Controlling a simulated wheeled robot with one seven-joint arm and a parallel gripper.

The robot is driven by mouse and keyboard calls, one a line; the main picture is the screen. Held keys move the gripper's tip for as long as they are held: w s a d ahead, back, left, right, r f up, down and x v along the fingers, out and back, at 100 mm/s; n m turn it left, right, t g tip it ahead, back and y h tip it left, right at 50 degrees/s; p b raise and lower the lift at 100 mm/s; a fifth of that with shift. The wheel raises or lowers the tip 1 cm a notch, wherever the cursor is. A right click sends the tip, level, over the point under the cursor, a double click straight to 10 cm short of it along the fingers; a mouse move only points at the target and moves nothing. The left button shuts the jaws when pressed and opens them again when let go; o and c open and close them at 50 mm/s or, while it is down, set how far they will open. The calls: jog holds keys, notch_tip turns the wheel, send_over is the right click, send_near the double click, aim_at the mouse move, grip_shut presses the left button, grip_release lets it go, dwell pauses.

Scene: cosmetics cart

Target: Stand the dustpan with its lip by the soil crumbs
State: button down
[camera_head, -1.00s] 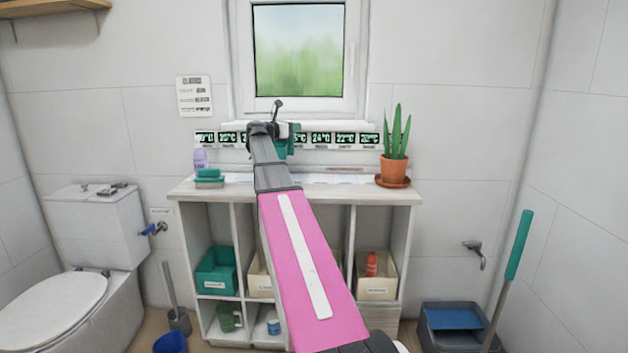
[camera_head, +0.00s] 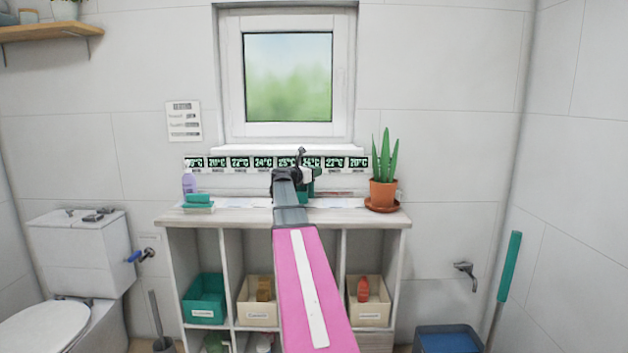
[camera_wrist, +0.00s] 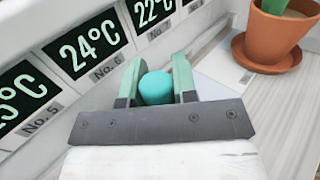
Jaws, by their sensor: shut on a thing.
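My gripper (camera_head: 294,182) is over the countertop (camera_head: 240,217), left of the plant pot. In the wrist view my gripper (camera_wrist: 157,78) has its two green fingers closed on a rounded teal piece (camera_wrist: 156,90). It looks like the handle of the dustpan, but the pan and its lip are hidden. In the head view some green (camera_head: 306,192) shows beside my gripper; I cannot tell whether it is the dustpan or a finger. A thin reddish-brown streak (camera_head: 335,194) lies on the counter left of the pot; I cannot tell whether it is soil crumbs.
A potted plant (camera_head: 383,192) on a saucer stands at the counter's right, also in the wrist view (camera_wrist: 276,35). Temperature cards (camera_head: 240,163) line the wall behind. A purple bottle (camera_head: 189,183) and green sponges (camera_head: 198,200) stand at the left. Bins fill the shelves below.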

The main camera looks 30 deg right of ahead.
jog(key=shift+f, duration=1.6)
jog(key=c, duration=0.9)
grip_release()
jog(key=shift+s+a, duration=0.1)
jog(key=shift+a, duration=0.2)
jog(key=v, duration=1.1)
jog(key=shift+s+a, duration=0.15)
jog(key=shift+a, duration=0.1)
